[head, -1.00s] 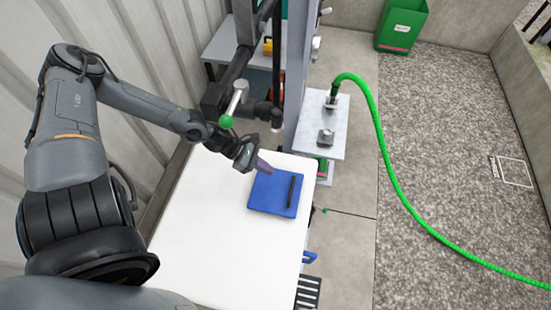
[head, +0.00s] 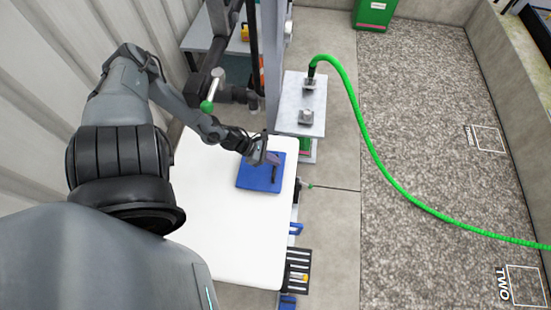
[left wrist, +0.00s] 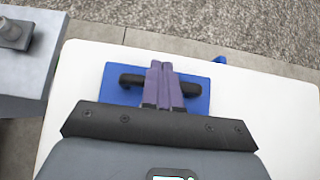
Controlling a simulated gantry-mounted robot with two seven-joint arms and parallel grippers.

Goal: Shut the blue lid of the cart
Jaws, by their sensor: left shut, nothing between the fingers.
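The blue lid (head: 255,180) is a flat square panel with a dark bar handle (head: 275,174), at the far right part of the white cart top (head: 215,225). It looks flat against the top; I cannot tell whether it is fully seated. My left gripper (head: 272,159) is over the lid's far part, by the handle, fingers shut and empty. In the left wrist view the purple fingers (left wrist: 163,72) are together across the middle of the handle (left wrist: 132,80), with the blue lid (left wrist: 200,71) behind them. Contact with the handle cannot be told. My right gripper is not in view.
A grey stand (head: 303,98) with metal fittings and a green hose (head: 372,150) is just beyond the cart. A metal post (head: 274,70) and pipes with a green-tipped lever (head: 207,105) stand behind.

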